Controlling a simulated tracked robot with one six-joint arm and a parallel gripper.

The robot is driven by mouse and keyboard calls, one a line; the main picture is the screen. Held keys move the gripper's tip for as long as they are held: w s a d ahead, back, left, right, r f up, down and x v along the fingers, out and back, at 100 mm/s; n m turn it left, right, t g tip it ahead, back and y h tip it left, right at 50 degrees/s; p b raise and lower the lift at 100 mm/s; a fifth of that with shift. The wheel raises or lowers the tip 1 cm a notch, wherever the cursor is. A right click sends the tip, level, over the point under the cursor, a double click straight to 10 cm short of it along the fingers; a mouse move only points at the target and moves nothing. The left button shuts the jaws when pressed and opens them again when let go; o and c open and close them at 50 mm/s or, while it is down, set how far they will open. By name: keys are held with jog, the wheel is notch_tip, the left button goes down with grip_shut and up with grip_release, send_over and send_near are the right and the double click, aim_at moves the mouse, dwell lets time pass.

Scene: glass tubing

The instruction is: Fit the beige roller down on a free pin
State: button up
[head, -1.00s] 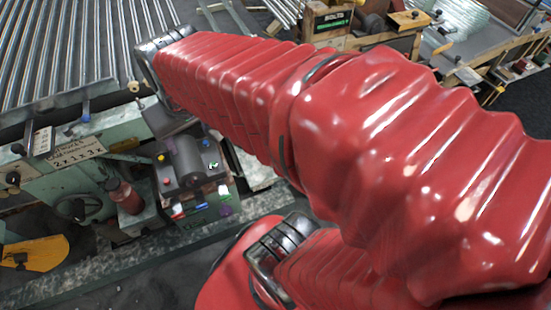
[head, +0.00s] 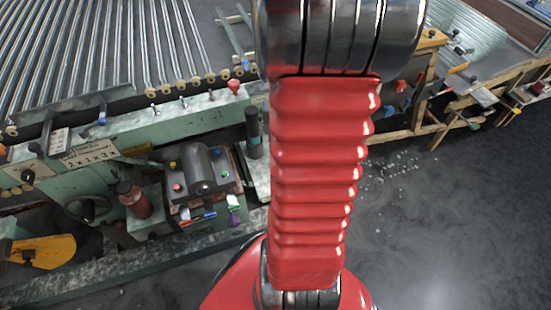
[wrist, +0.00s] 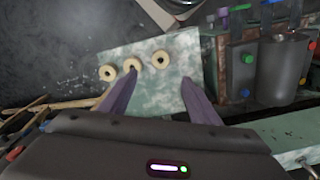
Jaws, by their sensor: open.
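Three beige rollers lie in a row on a pale green mottled plate in the wrist view: the left one (wrist: 107,73), the middle one (wrist: 131,65) and the right one (wrist: 160,59). Each shows a dark centre hole. My gripper (wrist: 159,76) is open, with its two purple fingers spread over the plate. The right roller is between the fingertips in the picture, and the middle one is close to the left fingertip. I see nothing held. In the head view, small upright pins (head: 182,101) stand along the green rail, and my arm hides the gripper.
Beige rollers (head: 178,85) line the front edge of the glass tubing rack (head: 60,50). A dark cylinder block (head: 203,168) with coloured knobs and a red bottle (head: 134,198) stand on the bench. Dark floor lies open at right.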

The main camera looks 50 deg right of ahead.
jog(key=shift+s+d+f, duration=0.1)
jog(key=shift+f, duration=0.1)
jog(key=shift+f, duration=4.2)
jog(key=shift+f, duration=2.6)
jog(key=shift+c, duration=0.6)
jog(key=c, duration=1)
jog(key=shift+c, duration=0.2)
notch_tip(320, 180, up, 10)
